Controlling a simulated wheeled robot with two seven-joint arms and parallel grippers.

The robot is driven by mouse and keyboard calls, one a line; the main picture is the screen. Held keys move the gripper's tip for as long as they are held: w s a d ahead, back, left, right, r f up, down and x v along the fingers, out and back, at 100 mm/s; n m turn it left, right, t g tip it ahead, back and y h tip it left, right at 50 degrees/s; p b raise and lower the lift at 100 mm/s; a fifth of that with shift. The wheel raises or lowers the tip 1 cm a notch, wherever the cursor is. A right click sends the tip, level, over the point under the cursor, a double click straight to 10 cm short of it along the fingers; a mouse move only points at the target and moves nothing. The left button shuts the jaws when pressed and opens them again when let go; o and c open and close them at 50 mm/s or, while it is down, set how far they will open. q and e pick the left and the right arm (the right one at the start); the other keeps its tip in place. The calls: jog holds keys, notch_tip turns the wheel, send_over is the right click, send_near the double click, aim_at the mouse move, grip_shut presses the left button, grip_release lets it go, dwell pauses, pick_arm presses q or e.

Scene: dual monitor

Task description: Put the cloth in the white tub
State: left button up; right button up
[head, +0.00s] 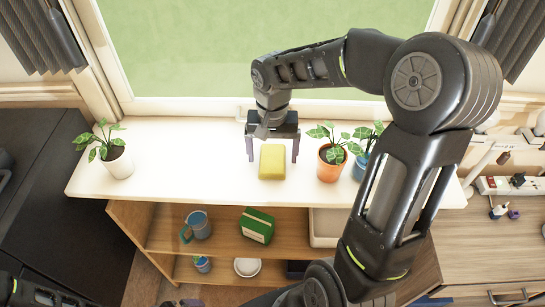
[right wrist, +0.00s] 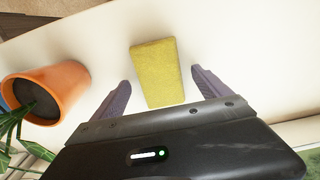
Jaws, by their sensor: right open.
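The cloth (head: 272,162) is a thick yellow block-like piece lying flat on the white windowsill top; it also shows in the right wrist view (right wrist: 155,72). My right gripper (head: 272,158) is open above the sill, with one finger on each side of the cloth and visible gaps between. In the right wrist view the fingertips (right wrist: 160,80) flank the cloth without touching it. A white tub (head: 324,226) stands on the upper wooden shelf below the sill, its right part hidden behind my right arm. Part of my left arm shows at the bottom left; its gripper is not clearly visible.
An orange pot (head: 331,163) with a plant stands just right of the cloth, with a blue pot (head: 360,168) beside it. A white potted plant (head: 117,162) stands far left. The shelves hold a blue mug (head: 201,224), a green box (head: 257,226) and a white bowl (head: 247,267).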

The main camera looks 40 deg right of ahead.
aim_at(273, 156)
jog(key=shift+f, duration=0.15)
jog(key=shift+c, duration=0.2)
dwell(0.3)
jog(key=c, duration=1.5)
notch_tip(273, 156, up, 10)
jog(key=shift+r+b, duration=0.1)
jog(key=shift+b, duration=0.2)
dwell(0.4)
